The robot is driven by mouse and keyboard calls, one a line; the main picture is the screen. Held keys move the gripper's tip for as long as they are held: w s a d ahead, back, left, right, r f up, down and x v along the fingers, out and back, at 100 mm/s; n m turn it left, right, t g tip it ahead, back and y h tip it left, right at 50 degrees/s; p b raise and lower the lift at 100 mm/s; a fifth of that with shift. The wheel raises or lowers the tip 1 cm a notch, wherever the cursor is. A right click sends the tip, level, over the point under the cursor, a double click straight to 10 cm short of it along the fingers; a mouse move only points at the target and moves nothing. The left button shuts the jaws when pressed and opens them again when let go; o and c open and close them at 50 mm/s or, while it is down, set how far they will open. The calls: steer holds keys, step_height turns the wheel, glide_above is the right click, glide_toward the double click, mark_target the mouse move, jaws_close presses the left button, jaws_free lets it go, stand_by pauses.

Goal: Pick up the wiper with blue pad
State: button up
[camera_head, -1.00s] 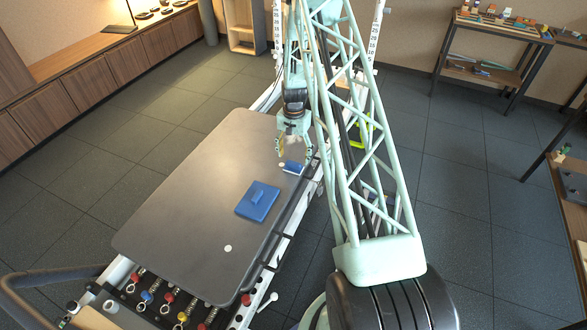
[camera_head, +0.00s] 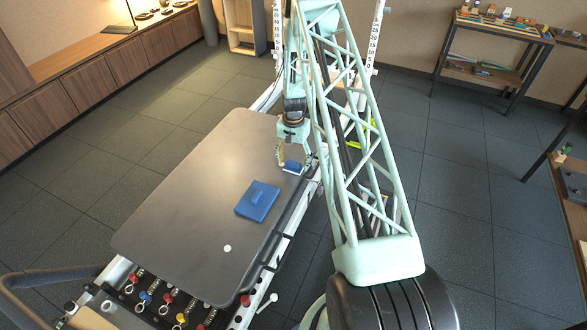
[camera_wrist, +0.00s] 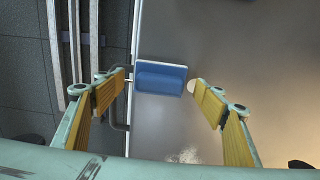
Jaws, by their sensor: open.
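A small wiper with a blue pad and a white edge (camera_head: 293,168) lies near the right edge of the dark grey platform (camera_head: 190,190). It also shows in the wrist view (camera_wrist: 160,79), at the platform's edge. My gripper (camera_head: 293,162) is open above it, with one finger toward each side. In the wrist view, the wiper lies between and slightly beyond the fingertips of my gripper (camera_wrist: 158,79). I cannot tell whether a finger touches it.
A white round disc (camera_head: 227,248) lies on the platform. Metal rails (camera_wrist: 72,40) and a dark bar run beside the platform edge. Coloured springs (camera_head: 165,300) sit at its near end. The platform's left part is clear. A shelf (camera_head: 490,50) stands at the back right.

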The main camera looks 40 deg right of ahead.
steer(key=shift+f, duration=0.4)
steer(key=c, duration=1)
